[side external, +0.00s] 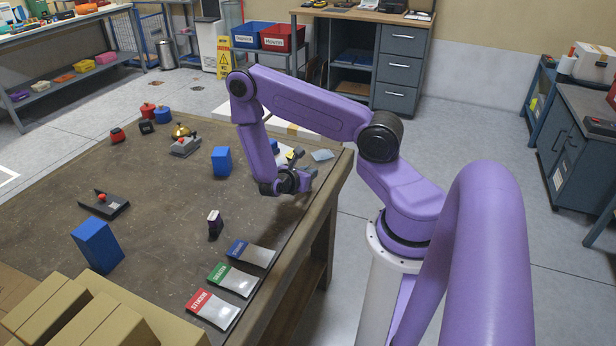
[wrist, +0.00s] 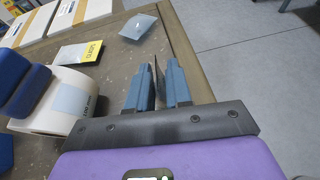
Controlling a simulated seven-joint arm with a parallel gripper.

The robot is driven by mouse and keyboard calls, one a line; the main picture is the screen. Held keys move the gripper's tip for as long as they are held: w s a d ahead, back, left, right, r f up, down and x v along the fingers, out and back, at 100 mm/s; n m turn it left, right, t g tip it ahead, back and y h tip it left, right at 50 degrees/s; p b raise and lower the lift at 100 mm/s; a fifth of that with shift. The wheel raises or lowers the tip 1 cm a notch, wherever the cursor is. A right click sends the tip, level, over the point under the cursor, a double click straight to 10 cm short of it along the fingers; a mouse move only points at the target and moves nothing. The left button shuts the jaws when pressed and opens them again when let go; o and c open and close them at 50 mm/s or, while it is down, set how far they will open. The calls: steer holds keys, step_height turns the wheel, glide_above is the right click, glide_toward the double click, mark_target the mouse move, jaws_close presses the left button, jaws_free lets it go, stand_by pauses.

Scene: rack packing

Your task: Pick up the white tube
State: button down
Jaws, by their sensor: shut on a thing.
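My gripper (side external: 305,180) is low over the right edge of the brown table. In the wrist view its two blue fingers (wrist: 159,88) are close together, shut on a thin grey flat item (wrist: 159,78) seen edge-on; I cannot tell what it is. A white cylinder (wrist: 48,118) with a pale blue label, the thing most like a white tube, lies on the table left of the fingers, apart from them. In the side view my wrist partly hides that area.
Blue blocks (wrist: 18,80) stand beside the white cylinder. The table edge (wrist: 187,50) is just right of my fingers. Silver pouches (side external: 252,252) lie nearer the camera.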

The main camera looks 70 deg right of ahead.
steer(key=shift+r, duration=0.65)
steer(key=s+a+r, duration=0.9)
steer(key=s+r, duration=0.1)
steer(key=r, duration=0.1)
steer(key=shift+s+r, duration=0.25)
steer(key=shift+s, duration=0.15)
